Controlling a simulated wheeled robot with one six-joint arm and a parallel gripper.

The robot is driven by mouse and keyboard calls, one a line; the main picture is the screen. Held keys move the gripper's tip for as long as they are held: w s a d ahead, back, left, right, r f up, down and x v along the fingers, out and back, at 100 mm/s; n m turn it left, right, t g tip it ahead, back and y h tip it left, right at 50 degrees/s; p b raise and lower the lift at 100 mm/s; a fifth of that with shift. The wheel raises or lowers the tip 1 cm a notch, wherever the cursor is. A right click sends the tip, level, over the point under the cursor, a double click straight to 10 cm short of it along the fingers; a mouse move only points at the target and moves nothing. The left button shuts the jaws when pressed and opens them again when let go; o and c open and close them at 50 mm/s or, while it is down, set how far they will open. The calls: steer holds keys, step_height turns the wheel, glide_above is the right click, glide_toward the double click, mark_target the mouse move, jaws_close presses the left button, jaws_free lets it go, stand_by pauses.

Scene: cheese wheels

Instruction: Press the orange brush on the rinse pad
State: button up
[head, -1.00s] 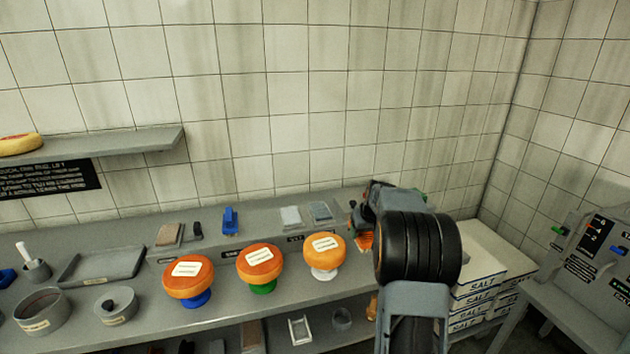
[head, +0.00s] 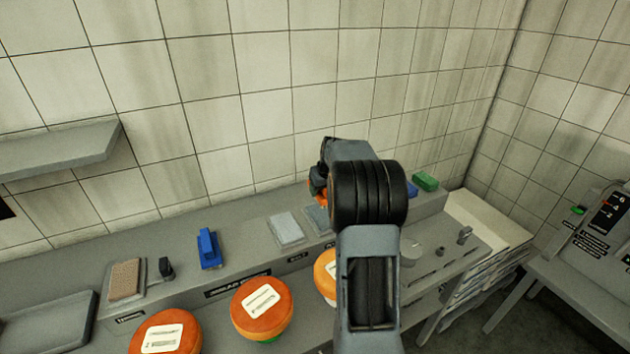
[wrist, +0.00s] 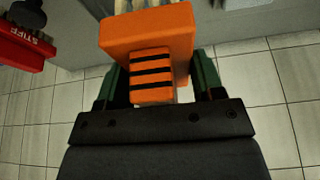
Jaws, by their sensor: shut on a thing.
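My gripper (wrist: 153,80) is shut on the orange brush (wrist: 148,32). In the wrist view its black-striped handle sits between the two dark green fingers, and pale bristles show at the top edge. In the head view my arm hides most of the gripper, and only a little of the orange brush (head: 321,196) shows. It is at the blue-grey pad (head: 315,218) on the back ledge, right of a white pad (head: 287,229). The blue-grey pad is partly hidden and its label is mostly covered. I cannot tell whether the bristles touch it.
A brown pad (head: 126,281) and a blue block (head: 208,249) lie further left on the ledge. Orange cheese wheels (head: 262,308) stand in front. A green block (head: 426,181) is at the right end. The wrist view shows a red thing marked STIFF (wrist: 22,45).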

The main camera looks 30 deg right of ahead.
steer(key=shift+w+f, duration=0.1)
steer(key=shift+f+b, duration=1.85)
steer(key=shift+f, duration=0.95)
steer(key=shift+f+b, duration=0.6)
steer(key=shift+f, duration=0.05)
stand_by(0.4)
steer(key=shift+r, duration=0.1)
steer(key=shift+r+p, duration=2.2)
steer(key=shift+r, duration=1.35)
steer(key=shift+s+f, duration=0.1)
steer(key=shift+s, duration=0.1)
